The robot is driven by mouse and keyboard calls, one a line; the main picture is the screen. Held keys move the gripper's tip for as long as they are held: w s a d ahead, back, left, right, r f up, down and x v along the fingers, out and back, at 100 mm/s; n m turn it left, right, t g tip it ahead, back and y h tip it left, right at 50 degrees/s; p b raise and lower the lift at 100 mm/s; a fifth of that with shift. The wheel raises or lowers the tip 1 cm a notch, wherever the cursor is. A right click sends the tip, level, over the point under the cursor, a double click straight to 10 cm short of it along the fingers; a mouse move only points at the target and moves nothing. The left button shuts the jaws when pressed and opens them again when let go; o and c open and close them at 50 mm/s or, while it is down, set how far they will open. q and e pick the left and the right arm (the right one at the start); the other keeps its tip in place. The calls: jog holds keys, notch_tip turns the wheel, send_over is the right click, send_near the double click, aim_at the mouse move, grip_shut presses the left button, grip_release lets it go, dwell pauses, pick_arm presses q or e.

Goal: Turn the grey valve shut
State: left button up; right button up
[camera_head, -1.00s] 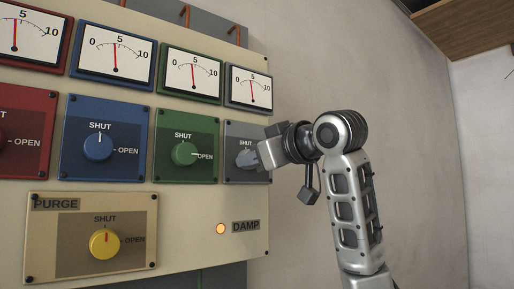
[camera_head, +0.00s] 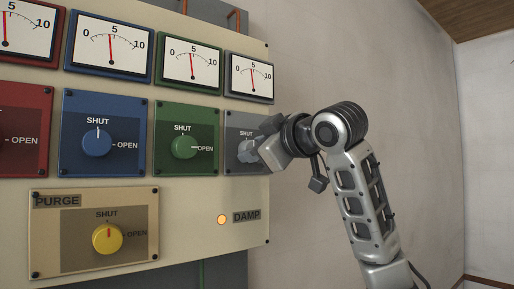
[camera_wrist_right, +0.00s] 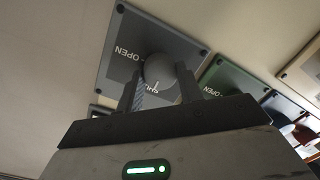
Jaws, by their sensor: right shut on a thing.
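The grey valve is a round knob (camera_head: 246,150) on a grey plate (camera_head: 232,128) at the right end of the panel's knob row. My right gripper (camera_head: 255,148) is at the knob, its fingers shut on it. In the right wrist view the grey knob (camera_wrist_right: 160,70) sits between the two dark fingers (camera_wrist_right: 157,90). A white line shows at the knob's edge by the SHUT lettering, which is partly hidden; the OPEN lettering is clear to the left. In the head view the gripper covers the knob's right side. My left gripper is not in view.
A yellow PURGE knob (camera_head: 107,239) is below. Gauges line the top.

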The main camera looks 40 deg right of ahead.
jog(key=shift+r, duration=0.1)
jog(key=o, duration=1)
jog(key=s, duration=0.5)
jog(key=s+a+r, duration=0.1)
jog(key=s, duration=0.4)
jog(key=s+a, duration=0.1)
jog(key=s, duration=0.5)
jog(key=shift+r, duration=0.2)
jog(key=shift+w, duration=0.1)
